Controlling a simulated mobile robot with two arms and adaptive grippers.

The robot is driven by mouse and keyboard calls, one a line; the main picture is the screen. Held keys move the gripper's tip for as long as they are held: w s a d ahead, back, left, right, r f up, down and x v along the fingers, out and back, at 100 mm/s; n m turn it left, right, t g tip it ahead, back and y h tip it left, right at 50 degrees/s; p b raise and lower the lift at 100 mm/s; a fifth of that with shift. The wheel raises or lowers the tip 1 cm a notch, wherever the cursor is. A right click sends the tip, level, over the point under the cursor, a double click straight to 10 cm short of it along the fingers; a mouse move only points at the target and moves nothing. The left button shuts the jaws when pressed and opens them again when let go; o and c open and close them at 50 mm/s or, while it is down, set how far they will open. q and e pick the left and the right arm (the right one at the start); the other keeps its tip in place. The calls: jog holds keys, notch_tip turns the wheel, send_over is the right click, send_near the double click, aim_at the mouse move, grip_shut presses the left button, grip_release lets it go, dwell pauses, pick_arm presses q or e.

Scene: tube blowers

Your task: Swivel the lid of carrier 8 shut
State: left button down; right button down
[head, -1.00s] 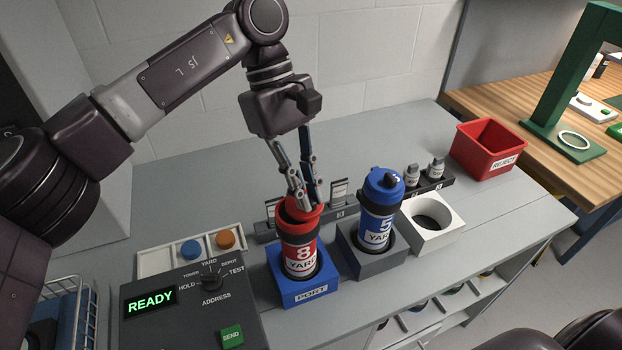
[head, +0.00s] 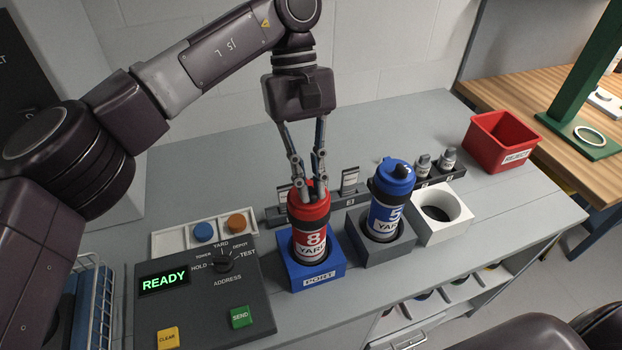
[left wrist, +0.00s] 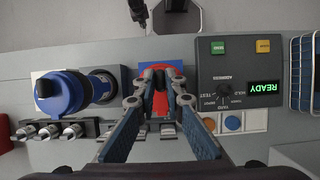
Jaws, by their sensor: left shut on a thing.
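Carrier 8 (head: 310,237), a red cylinder with a white "8 YARD" label, stands upright in the blue PORT block (head: 318,278). Its red lid (head: 300,208) now shows over the top of the body. My left gripper (head: 309,188) points down from above, with its fingers closed on a small part at the lid's top. In the left wrist view the red lid (left wrist: 160,99) shows between my fingers, and my left gripper (left wrist: 160,92) hides part of it.
Blue carrier 5 (head: 387,212) stands close to the right in a grey block (head: 370,250). A white holder (head: 455,229) is beside it. The console (head: 205,295) reading READY is at the left. A red REJECT bin (head: 490,150) is at the back right.

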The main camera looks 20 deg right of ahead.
pick_arm(q)
jog(key=c, duration=2)
grip_release()
jog(key=shift+v, duration=3.75)
jog(key=shift+r, duration=0.1)
